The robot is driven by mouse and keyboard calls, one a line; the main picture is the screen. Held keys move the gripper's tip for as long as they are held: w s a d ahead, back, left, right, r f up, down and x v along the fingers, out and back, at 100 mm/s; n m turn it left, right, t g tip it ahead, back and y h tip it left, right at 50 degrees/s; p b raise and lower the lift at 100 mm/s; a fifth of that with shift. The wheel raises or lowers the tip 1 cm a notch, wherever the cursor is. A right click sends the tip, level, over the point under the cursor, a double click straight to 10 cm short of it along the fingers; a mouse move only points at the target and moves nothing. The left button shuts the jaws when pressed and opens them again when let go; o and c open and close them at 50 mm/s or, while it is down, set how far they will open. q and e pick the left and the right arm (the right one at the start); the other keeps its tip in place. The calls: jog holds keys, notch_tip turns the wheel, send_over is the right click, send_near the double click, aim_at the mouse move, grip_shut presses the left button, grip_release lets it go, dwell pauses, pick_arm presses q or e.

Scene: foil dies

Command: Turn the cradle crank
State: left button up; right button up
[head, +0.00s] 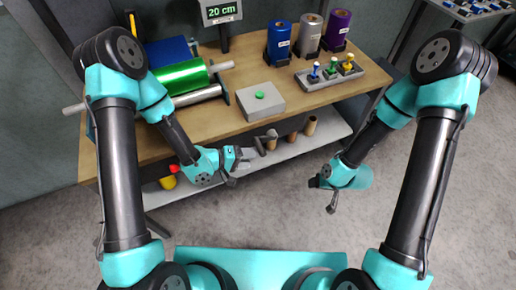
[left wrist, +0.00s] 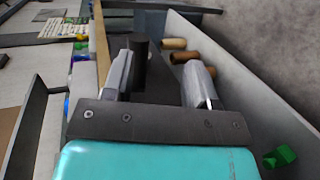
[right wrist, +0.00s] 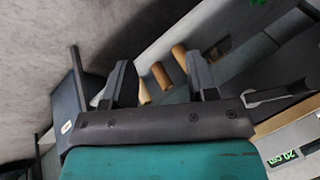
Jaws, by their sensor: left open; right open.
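The cradle crank (head: 265,140) is a small grey arm with a handle at the front edge of the bench. In the left wrist view its dark cylindrical grip (left wrist: 140,63) shows between the fingers, close to the left one; I cannot tell whether they touch. My left gripper (head: 240,158) is open beside the crank. The crank arm also seems to show at the right of the right wrist view (right wrist: 280,93). My right gripper (head: 323,195) is open and empty, in front of the bench and away from the crank.
On the bench (head: 220,132) are a green foil roll (head: 182,76), a grey box with a green button (head: 260,101), a rack of small dies (head: 330,74) and several upright rolls. Cardboard cores (head: 310,125) sit on the shelf below. A display (head: 221,12) reads "20 cm".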

pick_arm(q)
jog(key=t, duration=0.1)
jog(key=w+r+n+t+h, duration=0.1)
jog(key=shift+w+a+r+n+t, duration=0.1)
jog(key=shift+a+n+t, duration=0.05)
jog(key=shift+n+t, duration=0.15)
pick_arm(e)
jog(key=s, duration=0.1)
jog(key=s+f+m+g, duration=0.1)
jog(key=s, duration=0.1)
jog(key=s+f+g, duration=0.1)
jog(key=shift+s+d+f+m+h, duration=0.15)
jog(key=shift+s+d+m+h, duration=0.25)
pick_arm(q)
jog(key=x, duration=0.7)
jog(key=shift+d, duration=0.25)
jog(key=shift+c, duration=0.3)
jog(key=shift+r, duration=0.1)
grip_shut()
